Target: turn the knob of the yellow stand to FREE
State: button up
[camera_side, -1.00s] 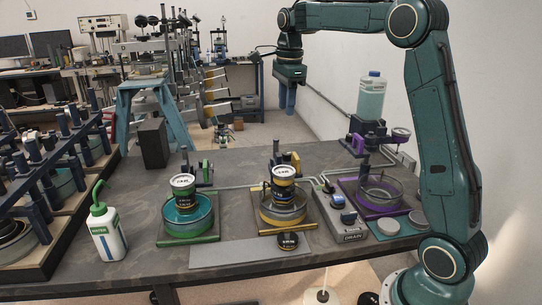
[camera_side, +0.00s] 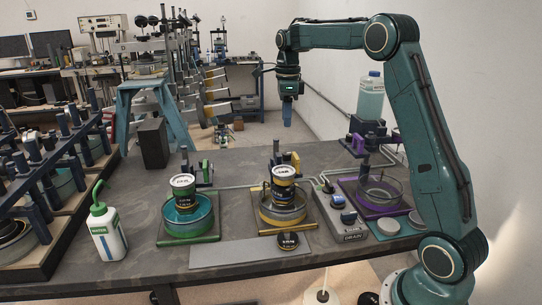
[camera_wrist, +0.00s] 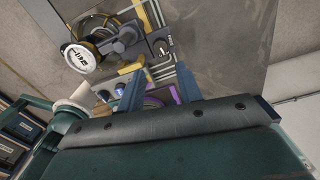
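The yellow stand (camera_side: 270,229) is on the bench, right of the green stand, with a glass dish and a weighted black-and-yellow cylinder on it. A yellow-and-dark bracket (camera_side: 292,160) stands behind the cylinder. In the wrist view the stand's round white-topped cylinder (camera_wrist: 81,58) is at upper left, and a small grey block with a dark knob-like part (camera_wrist: 161,47) lies right of it. Its setting is unreadable. My gripper (camera_side: 287,122) hangs empty in the air above the bracket. Its two blue fingers (camera_wrist: 157,70) are apart in the wrist view, touching nothing.
A grey control box marked DRAIN (camera_side: 342,212) stands right of the yellow stand. The purple stand (camera_side: 372,208) is beyond it, and the green stand (camera_side: 189,238) is at left. A green-capped bottle (camera_side: 107,228) stands at the left. The space around my gripper is clear.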

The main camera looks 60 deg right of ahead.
aim_at(286, 153)
notch_tip(286, 153, down, 11)
jog(key=shift+f, duration=0.1)
dwell(0.4)
jog(key=c, duration=0.7)
